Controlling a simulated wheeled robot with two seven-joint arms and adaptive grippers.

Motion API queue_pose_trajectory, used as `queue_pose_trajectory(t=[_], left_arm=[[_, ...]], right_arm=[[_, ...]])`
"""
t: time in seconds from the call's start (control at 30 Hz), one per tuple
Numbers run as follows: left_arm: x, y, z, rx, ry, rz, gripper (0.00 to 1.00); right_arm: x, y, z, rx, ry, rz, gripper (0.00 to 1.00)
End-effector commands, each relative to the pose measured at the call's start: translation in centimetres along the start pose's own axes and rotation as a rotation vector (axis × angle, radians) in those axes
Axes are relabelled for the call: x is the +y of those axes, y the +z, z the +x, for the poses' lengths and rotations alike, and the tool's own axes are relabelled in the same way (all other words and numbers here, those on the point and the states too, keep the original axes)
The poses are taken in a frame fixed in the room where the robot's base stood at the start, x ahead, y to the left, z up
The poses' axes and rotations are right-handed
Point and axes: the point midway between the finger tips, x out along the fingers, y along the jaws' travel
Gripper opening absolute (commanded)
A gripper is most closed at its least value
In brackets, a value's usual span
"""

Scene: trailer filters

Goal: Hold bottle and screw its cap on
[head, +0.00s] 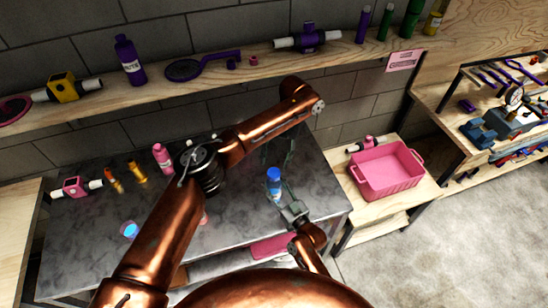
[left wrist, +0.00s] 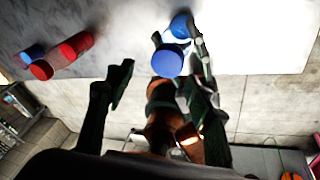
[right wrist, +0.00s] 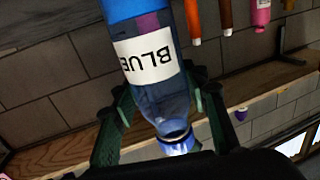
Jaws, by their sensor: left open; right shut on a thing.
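The blue bottle (head: 276,187) stands upright in my right gripper (head: 287,205), just above or on the grey worktop. The right wrist view shows its body with the "BLUE" label (right wrist: 145,58) between my right fingers. A round blue cap (left wrist: 168,61) shows at its top in the left wrist view; how firmly it sits on the neck cannot be told. My left gripper (head: 278,148) hangs above the bottle, fingers apart. In the left wrist view the cap lies in the gap between the fingers of my left gripper (left wrist: 160,85), beyond the tips, with no clear contact.
A pink basket (head: 388,171) is to the right. A wooden shelf (head: 215,75) with tools and bottles runs along the wall behind.

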Motion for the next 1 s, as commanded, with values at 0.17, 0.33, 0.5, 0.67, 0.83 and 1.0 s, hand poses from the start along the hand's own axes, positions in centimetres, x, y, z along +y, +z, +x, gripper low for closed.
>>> queue_pose_trajectory(t=[0.17,0.33,0.5,0.67,0.83,1.0], left_arm=[[0.2,0.2,-0.2,-0.029,-0.021,-0.328,0.49],[0.2,0.4,-0.5,-0.049,-0.050,-0.643,0.49],[0.3,0.5,-0.8,-0.060,-0.087,-0.957,0.49],[0.4,0.4,-1.0,-0.061,-0.125,-1.252,0.49],[0.5,0.4,-1.1,-0.049,-0.172,-1.565,0.49],[0.5,0.2,-1.4,-0.024,-0.222,-1.877,0.49]], right_arm=[[0.0,0.1,0.0,-0.001,0.000,0.000,0.00],[0.0,0.1,0.0,-0.001,0.000,0.000,0.00],[0.0,0.1,0.0,-0.001,0.000,0.000,0.00],[0.0,0.1,0.0,-0.001,0.000,0.000,0.00],[0.0,0.1,0.0,-0.001,0.000,0.000,0.00],[0.0,0.1,0.0,-0.001,0.000,0.000,0.00]])
